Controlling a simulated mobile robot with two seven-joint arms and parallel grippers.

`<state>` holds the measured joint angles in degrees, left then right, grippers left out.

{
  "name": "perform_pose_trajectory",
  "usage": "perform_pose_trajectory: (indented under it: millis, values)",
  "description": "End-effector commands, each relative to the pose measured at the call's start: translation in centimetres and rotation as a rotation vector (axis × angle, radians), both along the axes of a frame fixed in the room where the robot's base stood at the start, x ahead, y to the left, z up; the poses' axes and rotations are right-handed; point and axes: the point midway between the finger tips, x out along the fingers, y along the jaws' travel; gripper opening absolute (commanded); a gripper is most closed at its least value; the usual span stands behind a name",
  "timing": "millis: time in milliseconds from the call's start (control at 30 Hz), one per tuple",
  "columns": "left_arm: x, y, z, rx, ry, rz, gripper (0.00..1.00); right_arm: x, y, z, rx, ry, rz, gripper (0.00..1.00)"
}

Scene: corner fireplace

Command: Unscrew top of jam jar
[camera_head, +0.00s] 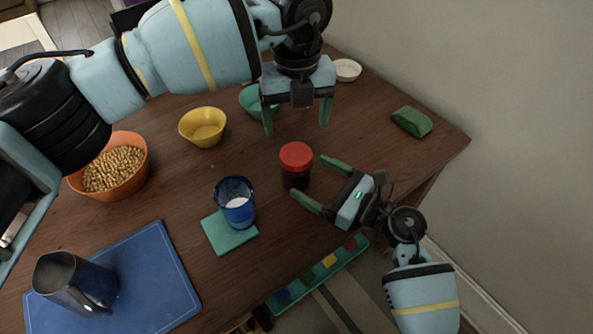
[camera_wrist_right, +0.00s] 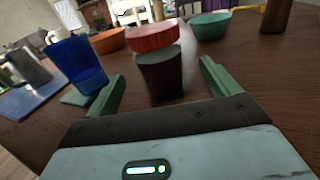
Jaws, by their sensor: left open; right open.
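The jam jar (camera_head: 295,180) stands upright on the wooden table with its red lid (camera_head: 296,156) on top. In the right wrist view the dark jar body (camera_wrist_right: 160,75) and red lid (camera_wrist_right: 154,37) show ahead, between and beyond the fingertips. My right gripper (camera_head: 314,181) is open, low at table height, with its green fingers pointing at the jar from the right. The jar does not look gripped. My left gripper (camera_head: 297,118) is open and empty, fingers pointing down, above and behind the jar.
A blue cup (camera_head: 235,200) stands on a teal coaster (camera_head: 230,238) left of the jar. A yellow bowl (camera_head: 203,127), teal bowl (camera_head: 250,98) and orange bowl (camera_head: 133,143) stand behind. A dark pitcher (camera_head: 75,283) stands on a blue board (camera_head: 165,290). A green cloth (camera_head: 412,121) lies near the right edge.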

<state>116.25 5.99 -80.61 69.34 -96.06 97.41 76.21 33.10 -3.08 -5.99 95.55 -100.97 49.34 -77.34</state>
Motion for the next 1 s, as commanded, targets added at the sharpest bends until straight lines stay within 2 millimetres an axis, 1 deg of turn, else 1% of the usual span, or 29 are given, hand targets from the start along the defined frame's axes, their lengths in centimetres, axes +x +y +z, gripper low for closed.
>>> perform_pose_trajectory:
  millis: [33, 200, 333, 500, 767, 867, 1000]
  values:
    - [0.0, 0.0, 0.0, 0.0, 0.0, 0.0, 0.8, 0.5, 0.8, 0.1, 0.003, 0.001, 0.001, 0.87]
    - [0.0, 0.0, 0.0, 0.0, 0.0, 0.0, 0.8, 2.0, 2.8, 0.1, 0.002, 0.001, 0.001, 0.87]
    - [0.0, 0.0, 0.0, 0.0, 0.0, 0.0, 0.8, 2.8, 3.9, 0.0, 0.001, 0.002, 0.0, 0.87]
    - [0.0, 0.0, 0.0, 0.0, 0.0, 0.0, 0.8, 3.2, 4.5, 0.0, -0.001, 0.002, 0.0, 0.87]
    - [0.0, 0.0, 0.0, 0.0, 0.0, 0.0, 0.8, 3.3, 4.6, 0.0, -0.001, 0.002, 0.0, 0.87]
    - [0.0, 0.0, 0.0, 0.0, 0.0, 0.0, 0.8, 3.3, 4.6, 0.0, -0.001, 0.002, 0.0, 0.77]
    - [0.0, 0.0, 0.0, 0.0, 0.0, 0.0, 0.8, 3.3, 4.6, 0.0, -0.001, 0.002, 0.0, 0.59]
